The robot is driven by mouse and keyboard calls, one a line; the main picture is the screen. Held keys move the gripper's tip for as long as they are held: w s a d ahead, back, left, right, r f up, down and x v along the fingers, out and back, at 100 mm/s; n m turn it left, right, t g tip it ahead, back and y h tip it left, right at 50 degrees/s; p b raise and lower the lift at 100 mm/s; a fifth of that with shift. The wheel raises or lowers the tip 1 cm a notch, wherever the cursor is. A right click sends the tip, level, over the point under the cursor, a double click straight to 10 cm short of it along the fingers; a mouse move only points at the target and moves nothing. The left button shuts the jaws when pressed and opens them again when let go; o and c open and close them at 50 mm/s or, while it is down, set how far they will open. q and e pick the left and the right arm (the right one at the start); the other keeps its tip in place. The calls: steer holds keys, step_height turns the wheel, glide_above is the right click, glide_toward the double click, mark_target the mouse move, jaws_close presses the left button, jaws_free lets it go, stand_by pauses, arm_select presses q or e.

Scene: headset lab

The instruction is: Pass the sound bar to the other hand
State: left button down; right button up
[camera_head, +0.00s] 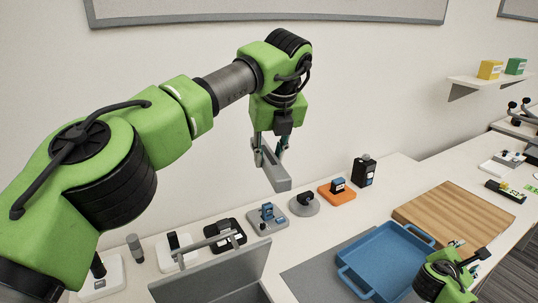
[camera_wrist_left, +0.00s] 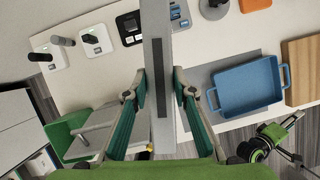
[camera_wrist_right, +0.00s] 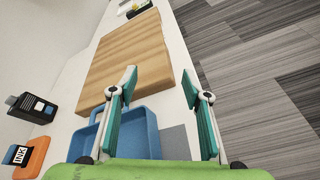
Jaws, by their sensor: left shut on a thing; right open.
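The sound bar (camera_head: 277,178) is a long grey bar, held in the air above the back of the table. My left gripper (camera_head: 268,152) is shut on it. In the left wrist view the sound bar (camera_wrist_left: 158,60) runs lengthwise between the two fingers, with a dark strip on its face. My right gripper (camera_head: 468,256) is low at the right, near the blue tray, well apart from the sound bar. In the right wrist view the right gripper (camera_wrist_right: 158,84) is open and empty. The sound bar is not in that view.
A blue tray (camera_head: 344,268) and a wooden board (camera_head: 486,236) lie on the table. Several small devices line the back, among them an orange block (camera_head: 337,195) and a black device (camera_head: 364,171). The air between the grippers looks clear.

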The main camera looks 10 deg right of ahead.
steer(key=s+d+f+m+g, duration=0.3)
steer(key=s+d+f, duration=0.7)
steer(key=d, duration=0.1)
steer(key=s+a+f+m+y, duration=0.1)
steer(key=s+a+f+y, duration=0.15)
steer(key=f, duration=0.45)
steer(key=s+a+f+m+y, duration=0.1)
steer(key=s+a+f, duration=0.25)
steer(key=f, duration=0.25)
steer(key=s+a+f+m+y, duration=0.1)
steer(key=s+a+f, duration=0.1)
steer(key=a+f, duration=0.35)
steer(key=s+a+f+m+y, duration=0.2)
steer(key=s+a+f, duration=0.6)
steer(key=a, duration=0.4)
steer(key=s+a+f+m+g+y, duration=0.1)
steer(key=s+a+f+m+y, duration=0.2)
steer(key=s+a+f, duration=0.5)
steer(key=s+a+f+m+g+y, duration=0.1)
steer(key=s+a+f+m+y, duration=0.2)
steer(key=s+a+f, duration=0.5)
steer(key=s+a, duration=0.3)
steer(key=a, duration=0.6)
steer(key=shift+s+a+f+m, duration=0.15)
steer(key=shift+a+f+m, duration=0.05)
steer(key=shift+m, duration=0.1)
